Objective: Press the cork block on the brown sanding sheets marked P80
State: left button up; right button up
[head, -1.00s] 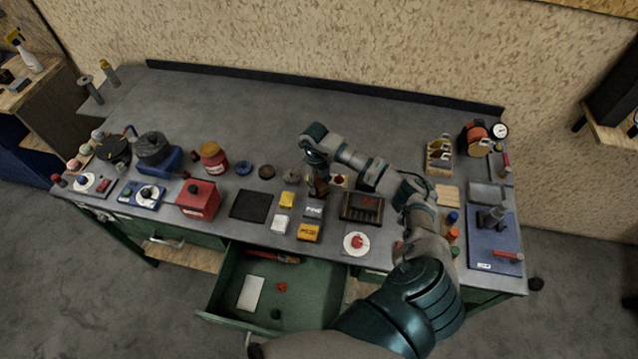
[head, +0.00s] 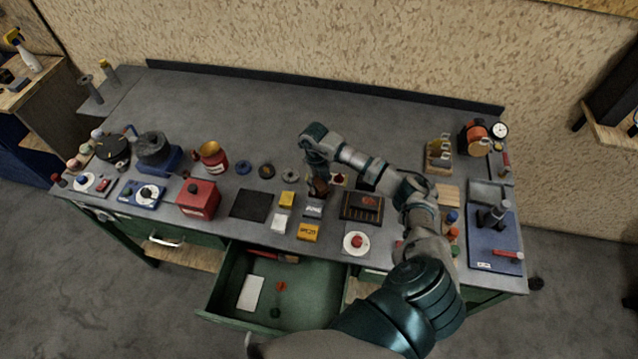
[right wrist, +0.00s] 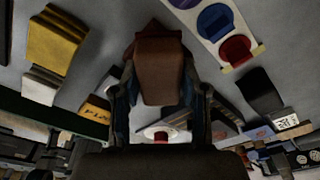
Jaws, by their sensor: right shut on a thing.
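My right gripper (head: 318,188) is above the middle of the bench, pointing down. It is shut on the cork block, a brown block (right wrist: 160,75) that fills the middle of the right wrist view. A dark red-brown edge shows behind the block; I cannot tell whether it belongs to a sheet below or whether they touch. I can read no P80 mark. Beside the gripper lie a grey pack (head: 314,208), an orange marked pack (head: 308,232), a yellow block (head: 287,199) and a white block (head: 279,222). My left gripper is not in view.
A dark flat case (head: 361,208) lies right of the gripper, near a white card with a red knob (head: 356,243). A black mat (head: 251,205) and red box (head: 198,199) lie left. An open green drawer (head: 318,281) juts out in front. The bench's back is clear.

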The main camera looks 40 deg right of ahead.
aim_at(319, 183)
jog(key=shift+r+p, duration=2.6)
jog(key=shift+r, duration=0.9)
